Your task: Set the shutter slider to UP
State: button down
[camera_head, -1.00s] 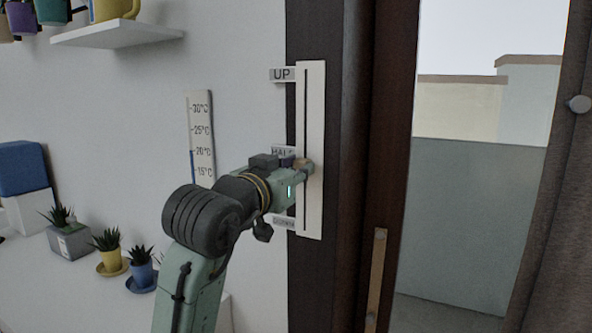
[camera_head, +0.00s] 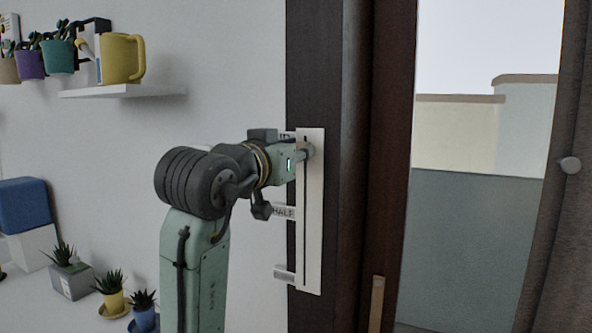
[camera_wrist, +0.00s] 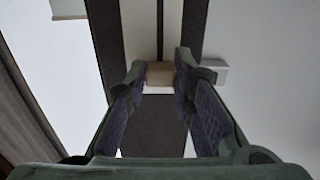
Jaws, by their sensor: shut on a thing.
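The shutter slider is a tall white plate (camera_head: 313,230) with a dark vertical slot, fixed on a dark frame. Its labels stand along the left side: UP (camera_head: 287,135), partly hidden by my arm, HALF (camera_head: 284,212) and a bottom label (camera_head: 284,274) too blurred to read. My gripper (camera_head: 306,152) is at the upper end of the plate, near the UP label. In the wrist view, my gripper (camera_wrist: 160,72) is shut on a tan slider knob (camera_wrist: 160,76). A pale label (camera_wrist: 214,72) is beside it, about level with the knob. The slot runs away from the knob there.
A door or window with a handle (camera_head: 376,303) is right of the plate. Small plants (camera_head: 112,292) and a blue box (camera_head: 23,204) stand at lower left.

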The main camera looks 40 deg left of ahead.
jog(key=shift+r, duration=1)
jog(key=c, duration=1.4)
grip_release()
jog(key=shift+o, duration=0.2)
jog(key=shift+f, duration=0.1)
jog(key=v, duration=1.2)
jog(key=shift+a+f, duration=0.1)
